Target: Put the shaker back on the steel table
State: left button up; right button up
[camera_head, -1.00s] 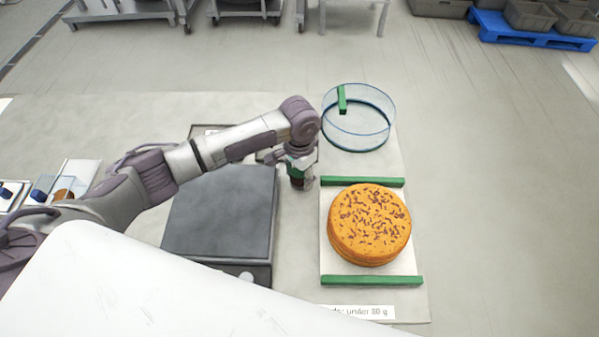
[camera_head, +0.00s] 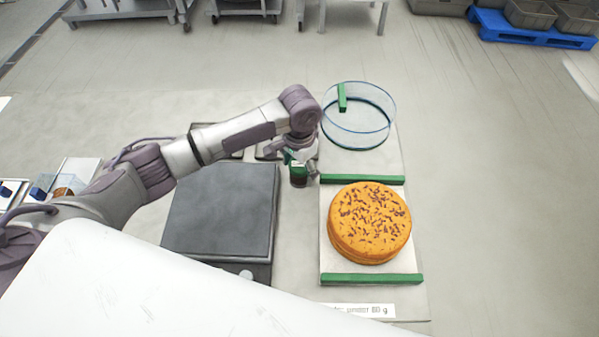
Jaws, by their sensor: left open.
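The shaker (camera_head: 298,178), small and dark red-brown with green at its top, stands on the pale table (camera_head: 300,235) between the dark scale and the cake tray. My left gripper (camera_head: 300,165) is right above and around its upper part, jaws open. The gripper and arm partly hide the shaker, so I cannot tell whether the fingers touch it. My right gripper is not in view.
A round orange cake (camera_head: 369,222) sits on a white board with green bars (camera_head: 372,280). A clear round cover (camera_head: 358,118) with a green handle stands behind it. A dark scale (camera_head: 222,215) is left of the shaker. A printed label (camera_head: 362,310) lies at the front.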

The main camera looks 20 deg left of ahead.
pick_arm(q)
notch_tip(320, 180, up, 10)
jog(key=shift+b, duration=0.5)
